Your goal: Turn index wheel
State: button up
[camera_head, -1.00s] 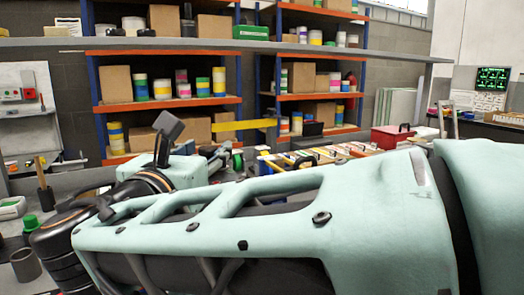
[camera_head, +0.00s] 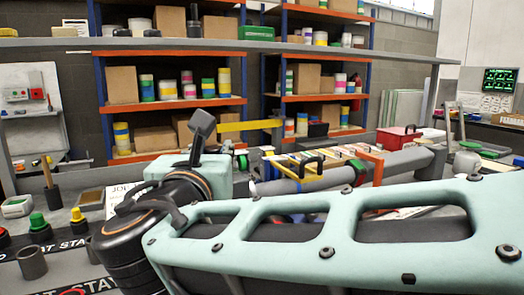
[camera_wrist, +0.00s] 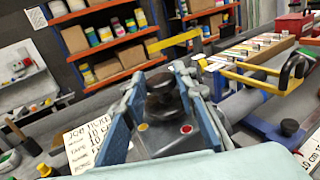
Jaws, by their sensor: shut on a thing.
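In the wrist view a dark round knob (camera_wrist: 163,98), which looks like the index wheel, stands on a grey plate (camera_wrist: 168,143) with a yellow dot and a red dot. My gripper (camera_wrist: 165,78) has its blue-padded fingers on both sides of the knob and is shut on it. The fingers hide the knob's sides. In the head view my own arm and wrist hide the knob and fingertips.
A job ticket card (camera_wrist: 90,143) lies left of the plate. A yellow-framed fixture with a black handle (camera_wrist: 290,72) stands to the right. In the head view, green (camera_head: 38,221) and yellow (camera_head: 77,214) buttons and a grey cup (camera_head: 32,262) are at left. Shelves stand behind.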

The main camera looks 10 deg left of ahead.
jog(key=n+y+b, duration=0.1)
jog(key=y, duration=0.1)
jog(key=d+n+g+y, duration=0.1)
jog(key=n+y, duration=0.1)
jog(key=shift+w+f+y+b, duration=0.1)
jog(key=shift+f+y+b, duration=0.05)
jog(key=shift+y+b, duration=0.2)
jog(key=n+g+y+b, duration=0.1)
jog(key=n+g+y, duration=0.2)
jog(key=y, duration=0.2)
jog(key=shift+n, duration=0.3)
jog(key=n+g+y, duration=0.1)
jog(key=g, duration=0.1)
jog(key=n+g+y, duration=0.3)
jog(key=shift+w+d+n+g+y, duration=0.15)
jog(key=shift+w+n+g+y, duration=0.15)
jog(key=shift+w+g, duration=0.1)
jog(key=shift+w+d+r+n+g+y, duration=0.1)
jog(key=shift+n+g+y, duration=0.3)
jog(key=shift+n+g, duration=0.65)
jog(key=shift+w+r+n+g+y, duration=0.1)
jog(key=shift+n+g+y, duration=0.4)
jog(key=shift+g, duration=0.85)
jog(key=shift+n+g, duration=0.3)
jog(key=shift+n, duration=0.05)
jog(key=o, duration=1.1)
jog(key=shift+d, duration=0.1)
